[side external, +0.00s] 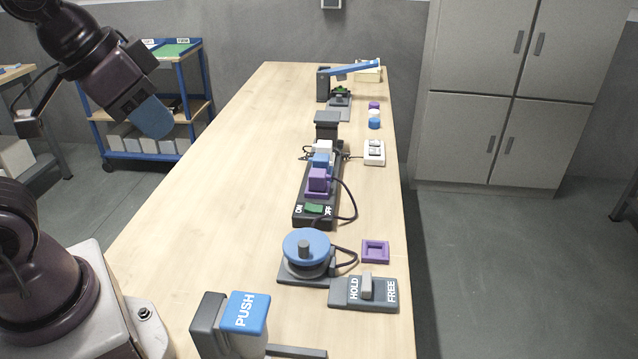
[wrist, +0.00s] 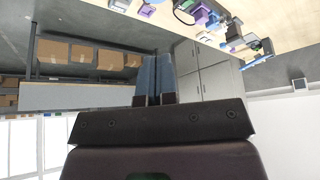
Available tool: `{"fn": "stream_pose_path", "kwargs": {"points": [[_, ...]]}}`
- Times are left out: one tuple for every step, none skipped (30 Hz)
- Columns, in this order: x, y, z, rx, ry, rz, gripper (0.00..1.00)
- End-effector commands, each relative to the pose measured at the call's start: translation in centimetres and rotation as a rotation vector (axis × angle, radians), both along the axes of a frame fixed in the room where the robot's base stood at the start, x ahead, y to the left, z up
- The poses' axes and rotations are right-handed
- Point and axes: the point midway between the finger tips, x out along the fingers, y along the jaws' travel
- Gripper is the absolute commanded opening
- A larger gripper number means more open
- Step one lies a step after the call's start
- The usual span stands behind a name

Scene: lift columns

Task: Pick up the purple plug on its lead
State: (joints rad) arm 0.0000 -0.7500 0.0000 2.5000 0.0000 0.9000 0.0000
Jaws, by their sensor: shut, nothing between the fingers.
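The purple plug (side external: 318,181) sits on a dark power strip (side external: 301,211) in the middle of the table, in the side external view. A dark lead (side external: 352,197) loops from it to the right. Blue and white plugs (side external: 322,150) sit behind it on the same strip. My gripper (side external: 156,134) is shut and empty, high at the left and well apart from the plug. In the wrist view its blue fingers (wrist: 155,56) are together. Small purple things show there, but I cannot tell which is the plug.
A purple square frame (side external: 375,260) lies to the right. A blue-topped turntable (side external: 306,243), a HOLD/FREE switch (side external: 350,300) and a blue PUSH block (side external: 246,312) stand nearer. A white socket block (side external: 374,153) is behind. The table's left side (side external: 215,190) is clear.

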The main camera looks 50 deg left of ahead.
Motion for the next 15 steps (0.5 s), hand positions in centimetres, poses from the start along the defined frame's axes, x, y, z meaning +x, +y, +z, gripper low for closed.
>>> {"fn": "stream_pose_path", "kwargs": {"points": [[0.00,0.00,0.00,0.000,0.000,0.000,0.00],[0.00,0.00,0.00,0.000,0.000,0.000,0.00],[0.00,0.00,0.00,0.000,0.000,0.000,0.00],[0.00,0.00,0.00,0.000,0.000,0.000,0.00],[0.00,0.00,0.00,0.000,0.000,0.000,0.00],[0.00,0.00,0.00,0.000,0.000,0.000,0.07],[0.00,0.00,0.00,0.000,0.000,0.000,0.14],[0.00,0.00,0.00,0.000,0.000,0.000,0.21],[0.00,0.00,0.00,0.000,0.000,0.000,0.30],[0.00,0.00,0.00,0.000,0.000,0.000,0.37],[0.00,0.00,0.00,0.000,0.000,0.000,0.44],[0.00,0.00,0.00,0.000,0.000,0.000,0.53],[0.00,0.00,0.00,0.000,0.000,0.000,0.60],[0.00,0.00,0.00,0.000,0.000,0.000,0.67],[0.00,0.00,0.00,0.000,0.000,0.000,0.72]]}}
